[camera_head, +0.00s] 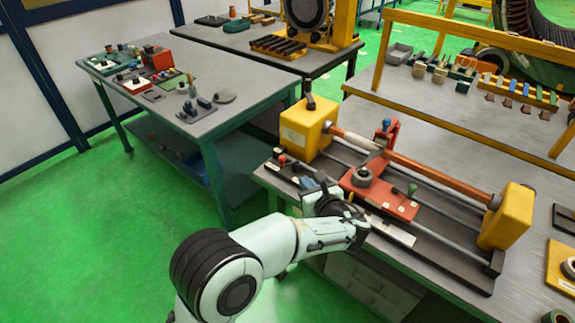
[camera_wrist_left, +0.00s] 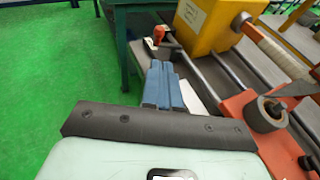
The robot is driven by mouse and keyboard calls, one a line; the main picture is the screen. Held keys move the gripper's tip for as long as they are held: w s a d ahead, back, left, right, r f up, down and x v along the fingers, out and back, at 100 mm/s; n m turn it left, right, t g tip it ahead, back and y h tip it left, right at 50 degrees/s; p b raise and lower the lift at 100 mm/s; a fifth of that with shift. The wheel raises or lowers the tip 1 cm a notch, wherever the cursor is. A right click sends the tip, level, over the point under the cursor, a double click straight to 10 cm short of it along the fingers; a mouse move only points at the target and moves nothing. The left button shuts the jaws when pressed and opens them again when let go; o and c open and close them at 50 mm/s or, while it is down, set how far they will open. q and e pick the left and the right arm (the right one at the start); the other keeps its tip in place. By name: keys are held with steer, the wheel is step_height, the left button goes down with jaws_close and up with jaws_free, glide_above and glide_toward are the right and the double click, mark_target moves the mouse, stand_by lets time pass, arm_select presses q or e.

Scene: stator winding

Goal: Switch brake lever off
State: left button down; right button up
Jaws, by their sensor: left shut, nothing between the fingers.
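The winding machine has a yellow box (camera_head: 305,127) at its left end. A small lever with an orange-red knob (camera_head: 283,160) stands in front of that box; the knob also shows in the left wrist view (camera_wrist_left: 158,34). I cannot tell for sure which is the brake lever. My left gripper (camera_head: 306,183) is shut and empty, its blue fingers (camera_wrist_left: 163,68) pointing toward the orange-red knob, a little short of it.
A yellow end block (camera_head: 507,216) closes the machine's right end, with rods running between. The red carriage, with its dark roller (camera_wrist_left: 264,113), is close to the right of my left gripper. A table with parts (camera_head: 230,113) stands at left; green floor is open.

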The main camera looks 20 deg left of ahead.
mark_target(284, 161)
arm_select(q)
steer(key=shift+f, duration=0.1)
steer(key=p+x, duration=0.2)
steer(key=x, duration=1.2)
steer(key=shift+f, duration=0.1)
arm_select(e)
steer(key=shift+w+r, duration=0.3)
steer(key=shift+r, duration=0.3)
steer(key=shift+w+r, duration=0.25)
steer(key=shift+r, duration=0.3)
